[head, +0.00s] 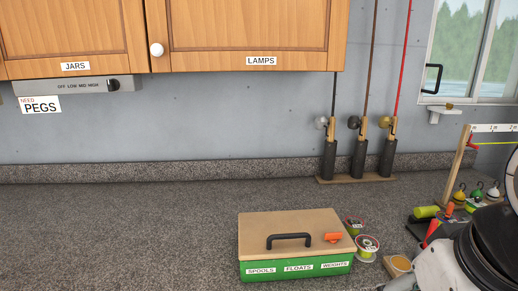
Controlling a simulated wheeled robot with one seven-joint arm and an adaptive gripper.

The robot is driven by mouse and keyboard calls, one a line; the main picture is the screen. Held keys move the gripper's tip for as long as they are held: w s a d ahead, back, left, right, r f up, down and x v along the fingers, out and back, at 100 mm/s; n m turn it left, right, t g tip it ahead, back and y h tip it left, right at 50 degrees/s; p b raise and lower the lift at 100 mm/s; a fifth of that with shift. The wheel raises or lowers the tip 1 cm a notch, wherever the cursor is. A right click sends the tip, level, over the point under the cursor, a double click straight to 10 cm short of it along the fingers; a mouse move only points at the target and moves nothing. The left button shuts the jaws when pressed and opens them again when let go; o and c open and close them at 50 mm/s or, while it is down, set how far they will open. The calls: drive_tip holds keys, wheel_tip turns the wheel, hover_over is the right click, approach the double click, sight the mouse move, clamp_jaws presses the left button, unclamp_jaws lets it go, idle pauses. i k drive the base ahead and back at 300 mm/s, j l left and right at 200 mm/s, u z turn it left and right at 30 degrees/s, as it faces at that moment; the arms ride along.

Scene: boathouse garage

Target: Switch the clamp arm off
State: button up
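I see nothing that I can identify as a clamp arm. A grey strip unit (65,90) is fixed under the left cabinet, marked OFF, LOW, MID and HIGH. A small dark knob (113,85) sits on it near the HIGH end; its exact setting is too small to tell. My gripper is not in view. The dark and pale rounded part at the lower right edge looks like my own arm and hides part of the counter.
A green box (295,268) with a tan lid stands on the speckled counter (120,235). Three fishing rods (358,155) stand in a rack. The left counter is clear.

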sight(451, 206)
drive_tip(key=z, duration=0.85)
